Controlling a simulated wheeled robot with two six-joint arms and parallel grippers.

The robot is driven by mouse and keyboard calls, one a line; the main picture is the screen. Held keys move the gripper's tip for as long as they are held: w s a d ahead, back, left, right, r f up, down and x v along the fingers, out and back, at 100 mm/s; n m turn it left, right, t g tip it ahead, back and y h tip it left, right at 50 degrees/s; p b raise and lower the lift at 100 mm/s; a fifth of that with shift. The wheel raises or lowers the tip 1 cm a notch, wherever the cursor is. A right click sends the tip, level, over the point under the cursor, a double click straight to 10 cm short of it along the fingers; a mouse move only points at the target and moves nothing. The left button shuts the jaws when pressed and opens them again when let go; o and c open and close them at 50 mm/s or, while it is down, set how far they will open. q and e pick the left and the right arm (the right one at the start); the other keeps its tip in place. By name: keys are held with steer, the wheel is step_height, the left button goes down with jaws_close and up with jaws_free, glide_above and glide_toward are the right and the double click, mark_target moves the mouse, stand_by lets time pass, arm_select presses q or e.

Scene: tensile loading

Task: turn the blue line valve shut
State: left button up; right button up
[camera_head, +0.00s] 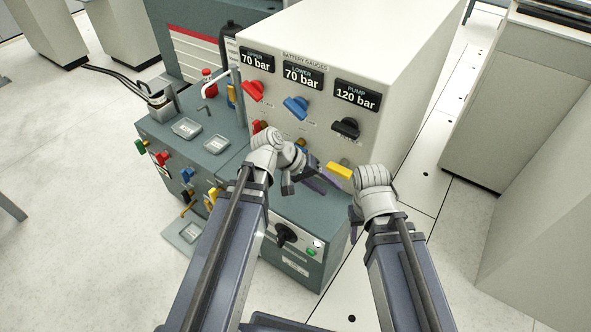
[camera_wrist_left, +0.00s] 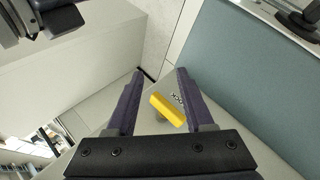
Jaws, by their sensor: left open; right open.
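A blue valve handle (camera_head: 297,107) sits on the panel below the gauge reading 70 bar, marked LOWER. A second blue handle (camera_head: 187,175) is low on the left side of the bench; I cannot tell which belongs to the blue line. My left gripper (camera_head: 312,182) is open, low in front of the panel, apart from both. A yellow handle (camera_head: 339,171) is just beyond it; in the left wrist view the yellow handle (camera_wrist_left: 168,112) appears between the spread fingers (camera_wrist_left: 158,100), contact unclear. My right gripper (camera_head: 354,225) is lower right; its fingers are mostly hidden.
The panel also has a red handle (camera_head: 253,91) and a black handle (camera_head: 346,128). A black knob (camera_head: 286,234) and a green button (camera_head: 311,252) are on the bench front. A pale cabinet (camera_head: 515,110) stands at right, with clear floor between.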

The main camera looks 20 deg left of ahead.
arm_select(q)
steer(key=w+a+f+n+t+h+b, duration=0.2)
steer(key=w+a+n+t+b, duration=0.3)
steer(key=a+b, duration=0.4)
steer(key=w+a+f+n+t+h+b, duration=0.25)
steer(key=w+a+t+b, duration=0.3)
steer(key=a+b, duration=0.35)
steer(key=shift+n+t+y, duration=0.25)
steer(key=shift+n, duration=0.1)
steer(key=shift+d+r+x, duration=0.1)
steer(key=shift+x, duration=1.7)
steer(key=shift+d+r+x, duration=0.1)
steer(key=shift+x, duration=1.7)
steer(key=shift+s, duration=0.2)
arm_select(e)
step_height(320, 180, down, 21)
steer(key=shift+r, duration=0.2)
arm_select(q)
jaws_close()
